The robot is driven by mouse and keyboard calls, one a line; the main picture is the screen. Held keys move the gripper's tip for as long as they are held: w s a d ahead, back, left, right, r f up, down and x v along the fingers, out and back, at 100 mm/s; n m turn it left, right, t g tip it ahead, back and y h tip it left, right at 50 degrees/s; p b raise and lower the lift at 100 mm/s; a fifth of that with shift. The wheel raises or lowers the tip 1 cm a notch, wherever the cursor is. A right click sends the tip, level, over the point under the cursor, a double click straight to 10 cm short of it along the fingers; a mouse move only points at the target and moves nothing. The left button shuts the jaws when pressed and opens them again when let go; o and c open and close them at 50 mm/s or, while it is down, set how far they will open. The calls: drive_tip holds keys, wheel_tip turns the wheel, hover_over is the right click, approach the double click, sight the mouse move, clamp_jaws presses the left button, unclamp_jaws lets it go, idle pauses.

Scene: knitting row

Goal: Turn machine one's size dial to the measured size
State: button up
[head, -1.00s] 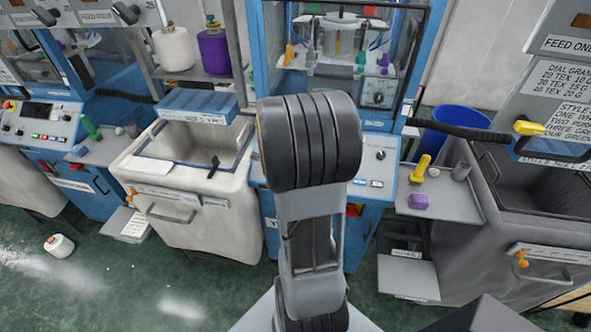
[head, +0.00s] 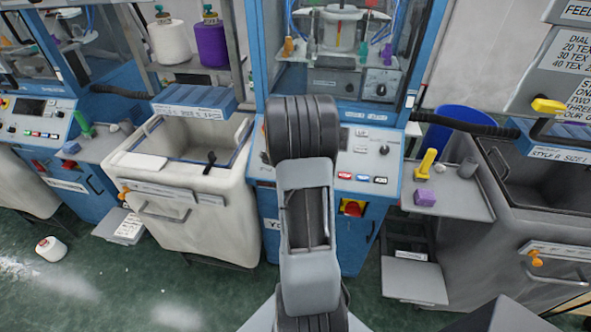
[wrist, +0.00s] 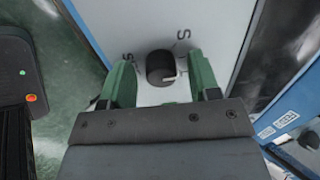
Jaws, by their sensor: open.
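In the wrist view a black round knob (wrist: 160,68) with a pale pointer stands on a light panel, with S-like marks on both sides. My gripper (wrist: 160,82) is open, its two green fingers on either side of the knob. I cannot tell whether they touch it. In the head view my arm covers the middle of the central blue machine (head: 350,209), and my gripper is hidden behind it. A small black knob (head: 384,150) shows on that machine's sloped panel, and a round dial (head: 381,89) sits on the grey box above. I cannot tell which machine is machine one.
A white bin (head: 190,205) stands left of the central machine. Right are a shelf (head: 465,207) with a yellow-handled tool (head: 425,164) and a purple block (head: 424,197), then a grey bin (head: 530,225). A white spool (head: 52,249) lies on the green floor.

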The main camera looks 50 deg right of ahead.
drive_tip(key=shift+c, duration=0.4)
drive_tip(key=c, duration=0.8)
drive_tip(key=shift+a, duration=0.15)
drive_tip(key=shift+c, duration=0.2)
drive_tip(key=shift+n, duration=0.3)
drive_tip(key=n+p, duration=0.2)
drive_tip(key=n, duration=0.2)
drive_tip(key=shift+s, duration=0.1)
drive_tip(key=shift+s+f+n+p, duration=0.15)
drive_tip(key=shift+n+p, duration=0.8)
drive_tip(key=shift+n, duration=1.25)
